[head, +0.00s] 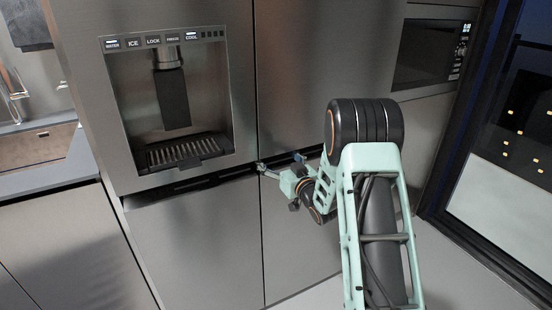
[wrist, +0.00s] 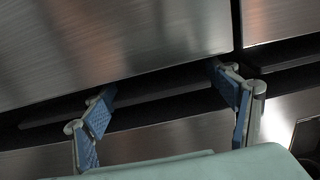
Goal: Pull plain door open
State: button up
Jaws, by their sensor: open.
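The plain door (head: 318,70) is the upper right steel door of the fridge, without a dispenser. It looks shut, flush with the door to its left. My gripper (head: 280,163) is at the dark gap along its lower edge, close to the seam between the left and right doors. In the wrist view my gripper (wrist: 162,80) is open, with its two blue-padded fingers spread apart in front of the dark recess (wrist: 150,108) between steel panels. Whether the fingertips touch the door, I cannot tell.
The dispenser door (head: 80,80) is on the left, above a lower left door (head: 195,245). A lower right door (head: 295,240) is below my gripper. A built-in oven (head: 430,55) is on the right, beside a dark-framed glass pane (head: 515,120). A counter (head: 55,170) is at left.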

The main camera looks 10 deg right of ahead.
jog(key=shift+c, duration=0.2)
jog(key=c, duration=1.4)
jog(key=shift+o, duration=0.2)
